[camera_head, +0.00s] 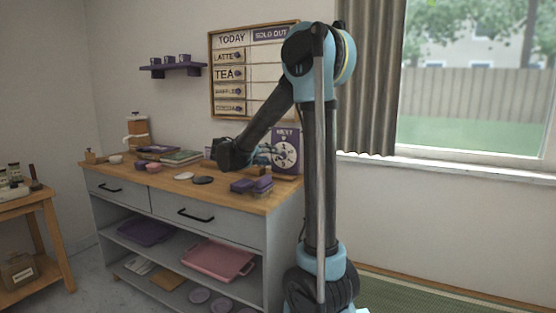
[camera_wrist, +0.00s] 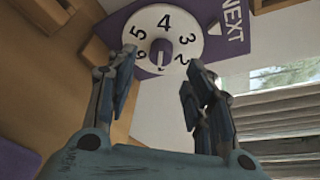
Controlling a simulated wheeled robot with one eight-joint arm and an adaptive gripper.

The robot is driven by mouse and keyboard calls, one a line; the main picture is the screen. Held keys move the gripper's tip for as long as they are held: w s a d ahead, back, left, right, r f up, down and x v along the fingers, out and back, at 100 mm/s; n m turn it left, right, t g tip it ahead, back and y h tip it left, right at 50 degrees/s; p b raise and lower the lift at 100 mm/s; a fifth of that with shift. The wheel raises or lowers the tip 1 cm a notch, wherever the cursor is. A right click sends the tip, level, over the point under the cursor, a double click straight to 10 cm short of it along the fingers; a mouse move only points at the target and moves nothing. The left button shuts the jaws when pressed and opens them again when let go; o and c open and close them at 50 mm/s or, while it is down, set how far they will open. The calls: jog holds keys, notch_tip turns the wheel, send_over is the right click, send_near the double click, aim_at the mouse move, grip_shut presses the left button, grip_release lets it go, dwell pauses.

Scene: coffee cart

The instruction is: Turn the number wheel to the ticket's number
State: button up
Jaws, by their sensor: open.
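The number wheel (camera_wrist: 150,22) is a round white dial on the purple NEXT board (camera_wrist: 232,35). A small white pointer lies on the board near the 3 side of the dial. In the head view the board (camera_head: 286,133) stands at the counter's right end. My gripper (camera_wrist: 159,72) is open, its fingers either side of the knob's line, apparently short of it; it also shows in the head view (camera_head: 268,155). I cannot identify the ticket.
A menu board (camera_head: 229,91) hangs behind. A curtain (camera_head: 370,80) and window are at right.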

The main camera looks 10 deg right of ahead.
aim_at(281, 156)
jog(key=shift+x, duration=3.1)
jog(key=shift+s, duration=0.1)
jog(key=c, duration=1)
